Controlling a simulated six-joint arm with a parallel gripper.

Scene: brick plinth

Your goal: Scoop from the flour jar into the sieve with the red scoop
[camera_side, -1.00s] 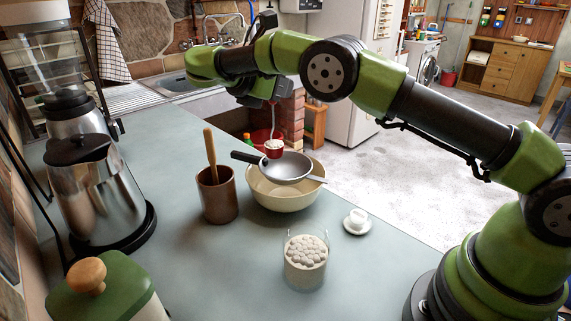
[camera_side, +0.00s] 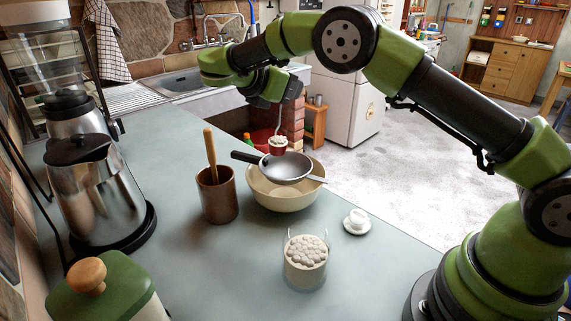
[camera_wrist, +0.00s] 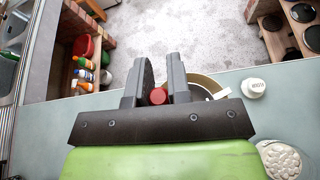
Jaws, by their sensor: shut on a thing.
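My gripper (camera_side: 279,101) is shut on the thin handle of the red scoop (camera_side: 278,149), which hangs below it. White flour is heaped in the scoop. In the side view the scoop overlaps the far rim of the dark sieve (camera_side: 289,170); whether it touches cannot be told. The sieve lies across the cream bowl (camera_side: 285,198), and no flour shows in it. The glass flour jar (camera_side: 305,263) stands nearer the camera, with lumpy white contents. In the wrist view, red of the scoop (camera_wrist: 158,97) shows between the fingers (camera_wrist: 159,91), and the jar (camera_wrist: 281,160) is at lower right.
A brown crock (camera_side: 217,197) with a wooden handle stands left of the bowl. A steel kettle (camera_side: 86,190) and a green-lidded canister (camera_side: 105,288) line the left side.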

